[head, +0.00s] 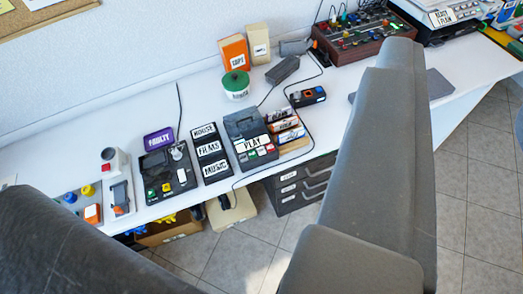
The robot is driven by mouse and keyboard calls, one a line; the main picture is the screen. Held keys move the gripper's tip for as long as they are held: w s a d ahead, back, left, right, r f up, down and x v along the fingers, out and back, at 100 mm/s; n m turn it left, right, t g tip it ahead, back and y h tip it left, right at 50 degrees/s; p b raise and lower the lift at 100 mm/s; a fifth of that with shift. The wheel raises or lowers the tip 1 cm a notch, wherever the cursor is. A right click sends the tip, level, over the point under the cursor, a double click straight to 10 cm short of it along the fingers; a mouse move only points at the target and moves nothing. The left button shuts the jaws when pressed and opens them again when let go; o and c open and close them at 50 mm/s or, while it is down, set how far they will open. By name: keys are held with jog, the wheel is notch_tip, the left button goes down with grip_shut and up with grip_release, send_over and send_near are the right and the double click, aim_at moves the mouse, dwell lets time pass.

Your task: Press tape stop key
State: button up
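A dark tape player (241,122) with a white "PLAY" label (251,143) stands near the front edge of the white table. The markings on these keys are too small to read, so I cannot tell which is the stop key. Large grey parts of mine fill the right foreground and the lower left corner, well apart from the player. I cannot make out fingertips or whether my gripper is open or shut.
A dark device (181,180) with lit keys, labelled black trays (209,153) and coloured boxes (285,125) flank the player. A green-lidded tub (236,85) and orange box (235,51) stand behind. Dark drawers (303,181) are below. Tiled floor (245,258) in front is open.

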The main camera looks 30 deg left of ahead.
grip_shut()
dwell(1.5)
